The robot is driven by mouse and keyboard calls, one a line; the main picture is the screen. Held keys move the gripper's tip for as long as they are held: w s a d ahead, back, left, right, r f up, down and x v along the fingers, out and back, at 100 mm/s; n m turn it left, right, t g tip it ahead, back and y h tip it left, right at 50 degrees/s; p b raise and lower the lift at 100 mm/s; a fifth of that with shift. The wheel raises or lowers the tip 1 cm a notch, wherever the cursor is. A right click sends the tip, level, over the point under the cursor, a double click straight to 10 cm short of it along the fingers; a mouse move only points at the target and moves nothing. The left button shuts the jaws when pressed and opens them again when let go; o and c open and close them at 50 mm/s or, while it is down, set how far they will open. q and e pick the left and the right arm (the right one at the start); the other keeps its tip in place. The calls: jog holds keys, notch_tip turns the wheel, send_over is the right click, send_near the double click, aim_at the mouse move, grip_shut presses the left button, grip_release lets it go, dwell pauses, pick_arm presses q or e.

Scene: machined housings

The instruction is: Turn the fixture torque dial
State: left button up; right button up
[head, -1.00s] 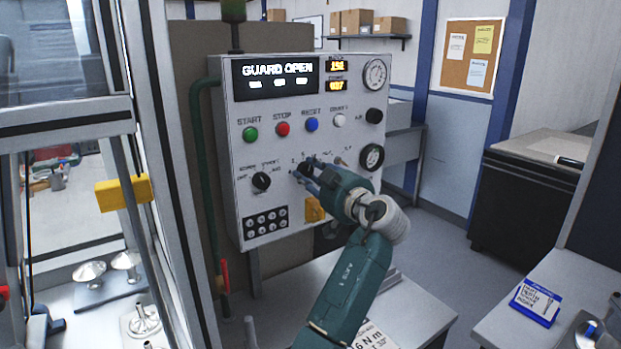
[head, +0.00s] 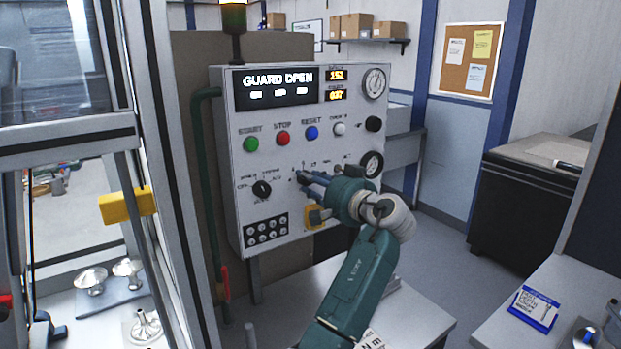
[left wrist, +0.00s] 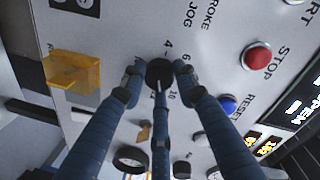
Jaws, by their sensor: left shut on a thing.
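The torque dial (left wrist: 159,73) is a small black knob with a pale pointer line on the grey control panel (head: 222,140). Printed numbers such as 4, 6 and 10 surround it in the left wrist view. My left gripper (head: 304,180) reaches the panel from the lower right. In the left wrist view its blue fingers (left wrist: 160,80) close around the dial from both sides, with a third finger below it. My right gripper is not in view.
Start (head: 251,144), stop (head: 283,138) and reset (head: 312,132) buttons sit above the dial. A selector knob (head: 262,189) is to its left, and a yellow-backed switch (head: 315,216) below. A yellow-handled guard frame (head: 127,205) stands left. Floor to the right is clear.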

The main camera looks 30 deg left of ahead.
pick_arm(q)
jog(key=shift+w+r+m+p, duration=0.1)
jog(key=shift+r+m+p, duration=0.2)
jog(key=shift+m, duration=0.45)
jog(key=shift+r+m+p, duration=0.1)
jog(key=shift+m+p, duration=0.3)
jog(key=shift+m, duration=0.35)
jog(key=shift+f, duration=0.1)
jog(key=o, duration=1.2)
jog(key=shift+d, duration=0.1)
jog(key=shift+c, duration=0.2)
jog(key=shift+f, duration=0.15)
jog(key=v, duration=1.2)
jog(key=shift+w+m, duration=0.2)
jog(key=shift+m, duration=0.1)
jog(key=shift+d, duration=0.15)
